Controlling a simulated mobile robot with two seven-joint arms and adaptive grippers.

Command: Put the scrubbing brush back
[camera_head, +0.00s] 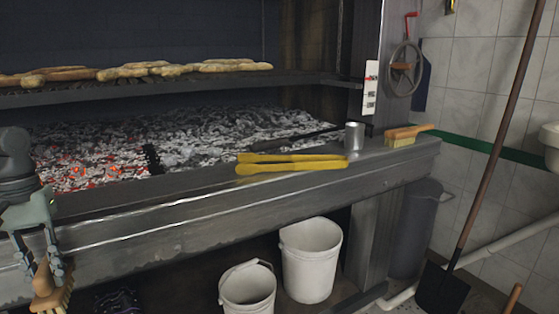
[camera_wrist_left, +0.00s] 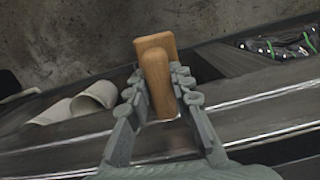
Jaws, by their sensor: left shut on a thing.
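My left gripper (camera_head: 40,266) is at the left edge of the head view, in front of the grill's front ledge, pointing down. It is shut on a scrubbing brush (camera_head: 50,298) with a wooden body and tan bristles, hanging below the ledge. In the left wrist view the brush's wooden handle (camera_wrist_left: 155,80) sits between the two fingers of the gripper (camera_wrist_left: 158,95); its bristles are hidden there. A second brush (camera_head: 407,135), with a wooden handle and pale bristles, lies on the right end of the ledge. My right gripper is not in view.
Yellow tongs (camera_head: 290,163) and a metal cup (camera_head: 354,136) are on the ledge (camera_head: 190,205). Glowing coals (camera_head: 95,165) lie behind it. Two white buckets (camera_head: 311,262) stand below. A shovel (camera_head: 443,287) leans at the right. The ledge's left stretch is clear.

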